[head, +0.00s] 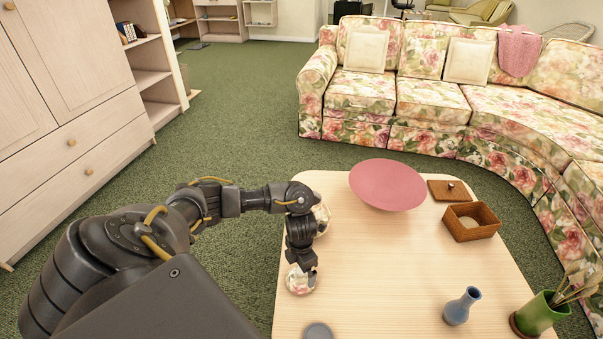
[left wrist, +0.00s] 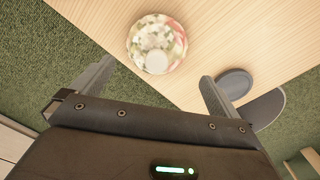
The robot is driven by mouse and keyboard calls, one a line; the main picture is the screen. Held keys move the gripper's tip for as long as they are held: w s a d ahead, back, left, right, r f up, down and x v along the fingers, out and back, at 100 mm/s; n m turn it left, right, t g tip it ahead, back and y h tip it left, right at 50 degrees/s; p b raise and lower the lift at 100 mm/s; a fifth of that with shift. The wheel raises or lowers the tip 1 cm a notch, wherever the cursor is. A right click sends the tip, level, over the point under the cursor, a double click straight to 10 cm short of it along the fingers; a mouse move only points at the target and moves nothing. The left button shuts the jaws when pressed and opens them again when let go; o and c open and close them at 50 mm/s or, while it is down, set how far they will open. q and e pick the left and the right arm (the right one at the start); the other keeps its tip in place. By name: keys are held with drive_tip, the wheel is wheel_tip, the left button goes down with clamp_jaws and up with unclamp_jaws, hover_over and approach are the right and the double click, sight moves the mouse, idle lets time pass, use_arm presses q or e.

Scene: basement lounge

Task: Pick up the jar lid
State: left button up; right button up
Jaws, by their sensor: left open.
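The jar lid (head: 299,284) is round, floral-patterned in pink, green and white, and lies on the light wooden table (head: 400,290) near its left edge. It also shows in the left wrist view (left wrist: 145,33), with a pale round knob on top. My left gripper (head: 303,270) points down just over the lid and hides part of it. In the left wrist view its two fingers (left wrist: 158,73) are spread wide, with the lid ahead between them and nothing held. A floral, rounded jar (head: 323,218) stands farther back, partly hidden by my arm. My right gripper is not in view.
A grey-blue disc (head: 318,331) lies near the lid; it also shows in the wrist view (left wrist: 235,83). A pink bowl (head: 387,184), a brown box (head: 471,222) with its cover (head: 448,190) beside it, a blue vase (head: 461,307) and a green pot (head: 541,313) stand farther right. The table's middle is clear.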

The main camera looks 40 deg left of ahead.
sight(301, 273)
use_arm(q)
drive_tip(key=shift+f, duration=0.3)
drive_tip(key=f, duration=0.1)
drive_tip(key=f+b, duration=0.1)
drive_tip(key=f, duration=0.2)
drive_tip(key=shift+w+a+f, duration=0.15)
drive_tip(key=shift+w+f, duration=0.1)
drive_tip(key=shift+f, duration=0.4)
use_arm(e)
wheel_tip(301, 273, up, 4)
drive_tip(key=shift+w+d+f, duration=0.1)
use_arm(q)
drive_tip(key=c, duration=1.2)
